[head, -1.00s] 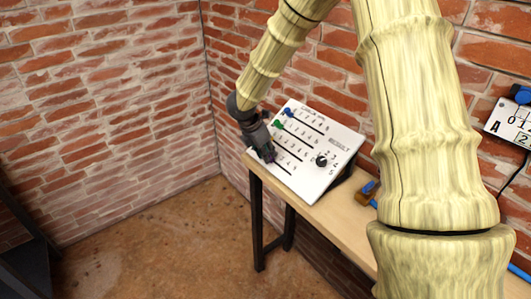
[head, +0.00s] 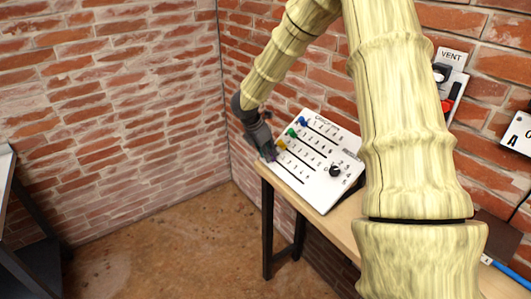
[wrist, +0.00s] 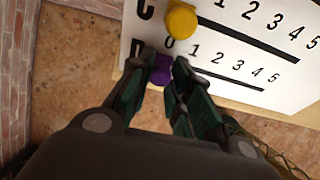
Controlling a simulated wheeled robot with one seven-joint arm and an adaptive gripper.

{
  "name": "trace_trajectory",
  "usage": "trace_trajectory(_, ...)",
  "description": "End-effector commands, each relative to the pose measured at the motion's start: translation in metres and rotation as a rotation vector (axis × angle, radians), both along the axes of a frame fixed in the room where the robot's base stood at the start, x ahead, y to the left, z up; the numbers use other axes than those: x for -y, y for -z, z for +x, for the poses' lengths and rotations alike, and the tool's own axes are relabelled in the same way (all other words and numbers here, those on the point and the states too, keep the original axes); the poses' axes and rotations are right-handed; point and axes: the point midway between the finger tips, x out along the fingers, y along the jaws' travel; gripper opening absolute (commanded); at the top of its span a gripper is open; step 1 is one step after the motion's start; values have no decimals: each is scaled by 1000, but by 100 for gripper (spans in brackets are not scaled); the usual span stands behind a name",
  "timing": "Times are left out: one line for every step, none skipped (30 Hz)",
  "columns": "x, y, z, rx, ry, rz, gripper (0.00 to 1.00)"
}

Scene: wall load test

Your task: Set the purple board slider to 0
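The white slider board (head: 322,197) lies tilted on a wooden table. The purple slider knob (wrist: 160,70) of row D is at the left end of its slot, just below the printed 0, in the wrist view. My gripper (wrist: 162,72) has one finger on each side of this knob and appears closed on it, covering its edges. In the head view my gripper (head: 270,155) is at the board's left edge and mostly hides the knob.
The yellow knob (wrist: 181,21) of row C is close above the purple one. Green (head: 291,132) and blue (head: 304,120) knobs are further up the board. A black dial (head: 335,171) is on its right side. A VENT panel (head: 451,72) hangs on the brick wall.

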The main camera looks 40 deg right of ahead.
Motion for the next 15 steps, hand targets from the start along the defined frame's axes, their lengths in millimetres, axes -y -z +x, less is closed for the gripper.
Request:
trace_trajectory(2, -4, 4, 8, -3, -5, 28)
trace_trajectory(2, -4, 4, 8, -3, -5, 34)
trace_trajectory(1, -4, 4, 7, -2, -5, 41)
trace_trajectory(1, -4, 4, 7, -2, -5, 43)
trace_trajectory(1, -3, 4, 7, -2, -4, 43)
trace_trajectory(1, -3, 3, 6, -3, -4, 43)
trace_trajectory(1, -3, 3, 6, -3, -4, 43)
trace_trajectory(1, -3, 3, 5, -2, -3, 43)
trace_trajectory(1, -3, 3, 5, -2, -3, 43)
trace_trajectory(1, -2, 3, 5, -2, -3, 43)
trace_trajectory(1, -2, 3, 4, -2, -3, 43)
trace_trajectory(1, -3, 3, 4, -2, -2, 43)
trace_trajectory(0, -3, 2, 4, -2, -2, 43)
trace_trajectory(0, -4, 3, 4, -2, -2, 43)
trace_trajectory(-1, -5, 3, 4, -2, -2, 43)
